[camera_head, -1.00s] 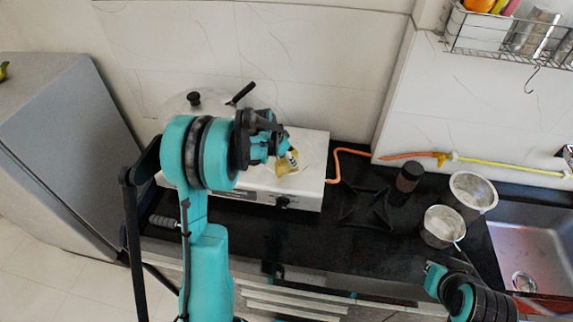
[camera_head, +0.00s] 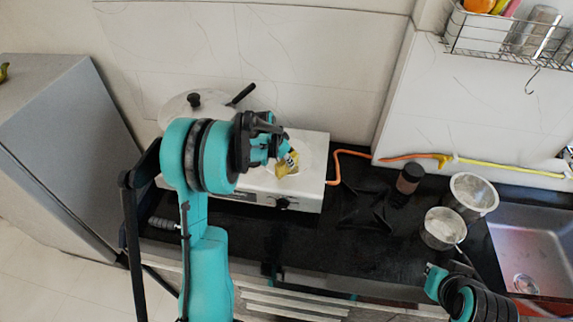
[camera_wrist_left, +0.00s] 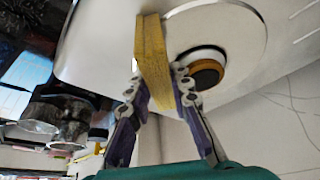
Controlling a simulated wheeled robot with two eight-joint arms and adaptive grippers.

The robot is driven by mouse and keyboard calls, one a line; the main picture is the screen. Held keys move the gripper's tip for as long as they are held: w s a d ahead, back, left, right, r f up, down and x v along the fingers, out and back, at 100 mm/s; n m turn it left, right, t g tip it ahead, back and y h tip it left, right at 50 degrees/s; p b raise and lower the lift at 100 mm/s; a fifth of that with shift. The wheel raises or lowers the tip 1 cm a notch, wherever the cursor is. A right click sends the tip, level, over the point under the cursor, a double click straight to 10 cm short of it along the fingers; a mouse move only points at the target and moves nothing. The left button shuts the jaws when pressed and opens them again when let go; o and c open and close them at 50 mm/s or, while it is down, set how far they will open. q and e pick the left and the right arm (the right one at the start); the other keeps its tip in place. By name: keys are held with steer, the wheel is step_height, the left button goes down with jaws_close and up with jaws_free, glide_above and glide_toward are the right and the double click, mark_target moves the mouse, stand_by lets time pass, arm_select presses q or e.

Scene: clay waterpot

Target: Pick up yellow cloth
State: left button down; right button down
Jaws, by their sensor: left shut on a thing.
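The yellow cloth (camera_head: 287,167) is at my left gripper's fingertips, over the white stove top. My left gripper (camera_head: 283,157) is shut on it. In the left wrist view the cloth (camera_wrist_left: 151,50) looks like a narrow, upright yellow slab between the two fingers of the left gripper (camera_wrist_left: 156,82). I cannot tell whether the cloth's far end still touches the stove.
The white stove (camera_head: 313,170) stands against the wall, with a round lidded pan (camera_head: 180,108) at its back left. An orange hose (camera_head: 352,153) runs along the wall. A dark jar (camera_head: 409,178), two metal pots (camera_head: 441,230) and a sink (camera_head: 535,245) are to the right. The black counter in front is mostly clear.

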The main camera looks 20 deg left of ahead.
arm_select(q)
steer(key=shift+r, duration=0.1)
steer(key=shift+r+p, duration=0.2)
steer(key=shift+p, duration=0.2)
step_height(320, 180, up, 4)
steer(key=shift+r+p, duration=0.1)
steer(key=shift+p, duration=0.35)
steer(key=s+d+r, duration=0.2)
steer(key=d+r, duration=0.1)
steer(key=d, duration=0.2)
steer(key=s+d+r+p, duration=0.1)
steer(key=d+r, duration=0.2)
steer(key=d, duration=0.3)
steer(key=shift+s+r, duration=0.35)
steer(key=shift+s+f, duration=0.1)
